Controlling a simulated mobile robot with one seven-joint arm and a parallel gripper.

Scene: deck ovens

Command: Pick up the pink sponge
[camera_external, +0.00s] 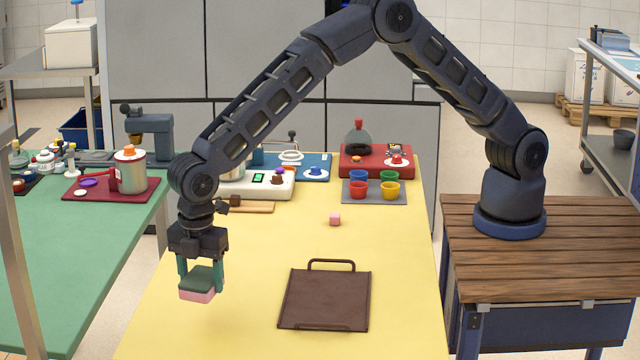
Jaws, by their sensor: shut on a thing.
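The pink sponge (197,296) has a dark green top layer and a pink lower layer. It is between the two green fingers of my gripper (201,275), near the left edge of the yellow table. My gripper points down and is shut on the sponge's sides. I cannot tell for sure whether the sponge's underside touches the table or is a little above it.
A brown board with a handle (325,299) lies right of the sponge. Coloured cups on a grey mat (373,200), a scale (265,186) and a red tray (376,168) stand farther back. The yellow table's front is clear.

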